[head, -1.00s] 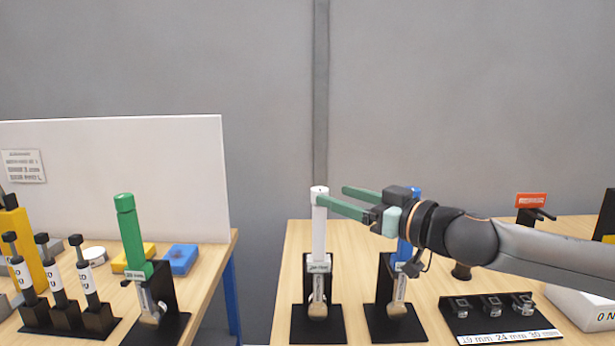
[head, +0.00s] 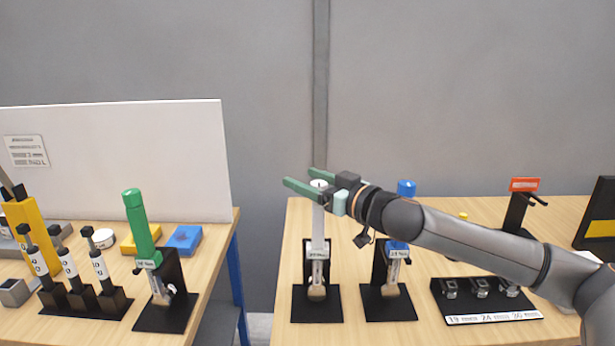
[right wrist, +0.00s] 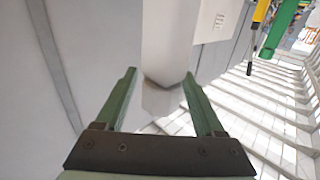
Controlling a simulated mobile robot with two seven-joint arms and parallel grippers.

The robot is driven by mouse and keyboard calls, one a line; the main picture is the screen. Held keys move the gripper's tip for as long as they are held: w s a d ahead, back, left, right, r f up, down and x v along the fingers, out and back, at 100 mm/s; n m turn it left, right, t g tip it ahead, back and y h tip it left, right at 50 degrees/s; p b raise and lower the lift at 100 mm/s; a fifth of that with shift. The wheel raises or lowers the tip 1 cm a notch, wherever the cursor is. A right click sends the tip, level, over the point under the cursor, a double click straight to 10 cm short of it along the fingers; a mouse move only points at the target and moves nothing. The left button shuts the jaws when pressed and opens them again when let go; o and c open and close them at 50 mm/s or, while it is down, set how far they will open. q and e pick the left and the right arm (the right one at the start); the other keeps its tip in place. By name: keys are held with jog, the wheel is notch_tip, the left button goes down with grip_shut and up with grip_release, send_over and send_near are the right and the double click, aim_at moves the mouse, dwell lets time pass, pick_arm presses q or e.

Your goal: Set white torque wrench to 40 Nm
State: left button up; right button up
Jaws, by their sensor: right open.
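The white torque wrench (head: 318,225) stands upright in a black stand on the right-hand table, its white handle on top. A small label (head: 317,254) crosses it lower down, too small to read surely. My right gripper (head: 302,178) has two green fingers pointing left at the height of the handle's top. One finger passes in front of the handle and the other behind it. The fingers are apart, also in the right wrist view (right wrist: 160,90); contact with the handle cannot be made out. My left gripper is not in view.
A blue-handled wrench (head: 396,250) stands just right of the white one, below my right arm. A black rack (head: 490,300) with several sockets lies farther right. A green wrench (head: 142,230) stands on the left table, across a gap. A white board (head: 120,155) stands behind it.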

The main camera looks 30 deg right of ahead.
jog(key=shift+c, duration=0.3)
grip_shut()
dwell(0.3)
